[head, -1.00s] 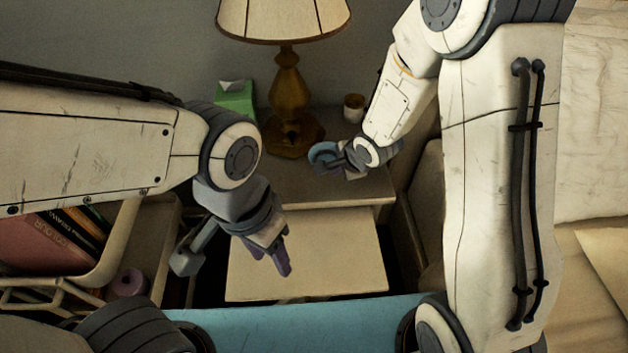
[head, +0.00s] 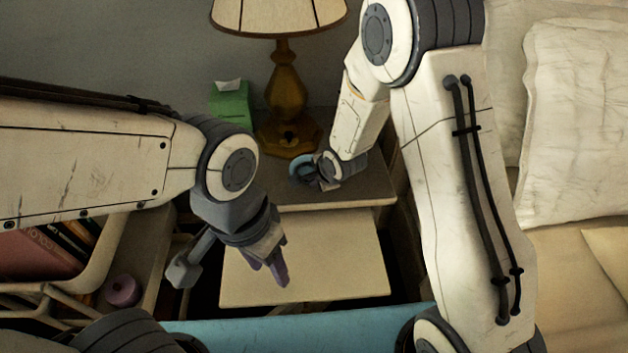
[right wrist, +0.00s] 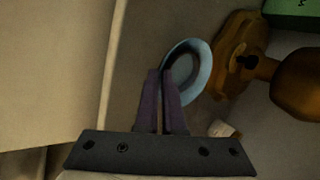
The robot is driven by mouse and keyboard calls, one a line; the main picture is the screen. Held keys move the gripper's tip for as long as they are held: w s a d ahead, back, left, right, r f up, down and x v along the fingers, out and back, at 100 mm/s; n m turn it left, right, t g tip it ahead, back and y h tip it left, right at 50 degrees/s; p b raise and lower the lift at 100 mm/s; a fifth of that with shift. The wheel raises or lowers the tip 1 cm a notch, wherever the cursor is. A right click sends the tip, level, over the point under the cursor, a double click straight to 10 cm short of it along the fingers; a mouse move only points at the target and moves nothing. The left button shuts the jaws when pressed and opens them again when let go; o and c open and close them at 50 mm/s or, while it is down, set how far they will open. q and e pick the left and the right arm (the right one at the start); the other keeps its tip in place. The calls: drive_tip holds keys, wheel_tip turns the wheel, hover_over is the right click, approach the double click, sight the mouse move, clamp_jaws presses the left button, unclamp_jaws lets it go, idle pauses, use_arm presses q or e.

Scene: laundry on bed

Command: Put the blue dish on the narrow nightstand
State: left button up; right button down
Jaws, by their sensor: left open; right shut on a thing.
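The blue dish (head: 300,169) is a small round piece with a raised rim. My right gripper (head: 316,179) is shut on its rim, over the top of a nightstand (head: 352,193) with a lamp. In the right wrist view the dish (right wrist: 204,72) is tilted between and beyond the purple fingertips (right wrist: 161,76). I cannot tell whether it touches the nightstand top. My left gripper (head: 268,270) is open and empty, above the pale lower panel (head: 330,262) in front of the nightstand top.
A brown lamp (head: 287,90) and a green tissue box (head: 231,104) stand behind the dish. Books (head: 38,250) and a purple roll (head: 123,290) are at the left. A bed with pillows (head: 585,120) is at the right.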

drive_tip(key=c, duration=1.3)
unclamp_jaws()
drive_tip(key=shift+f, duration=0.1)
drive_tip(key=shift+s+r, duration=0.1)
drive_tip(key=shift+r, duration=0.3)
drive_tip(key=p+v, duration=0.3)
drive_tip(key=v, duration=0.8)
drive_tip(key=s+r+n+g, duration=0.2)
drive_tip(key=s+r+n, duration=0.1)
drive_tip(key=s+n, duration=0.4)
drive_tip(key=s+a+r+n+g+h, duration=0.1)
drive_tip(key=s+r+n+g, duration=0.1)
drive_tip(key=s+n, duration=0.6)
drive_tip(key=s+a+r+n+g, duration=0.1)
drive_tip(key=s+r+n+g, duration=0.1)
drive_tip(key=s+r+n, duration=0.3)
drive_tip(key=shift+s+a+n+h, duration=0.15)
drive_tip(key=shift+s+n, duration=0.45)
drive_tip(key=shift+s, duration=0.55)
drive_tip(key=shift+s+d+n+h, duration=0.15)
drive_tip(key=shift+s+n, duration=0.45)
drive_tip(key=shift+s, duration=0.55)
drive_tip(key=shift+a+r+p, duration=0.1)
drive_tip(key=shift+r+p, duration=0.05)
drive_tip(key=shift+p, duration=0.25)
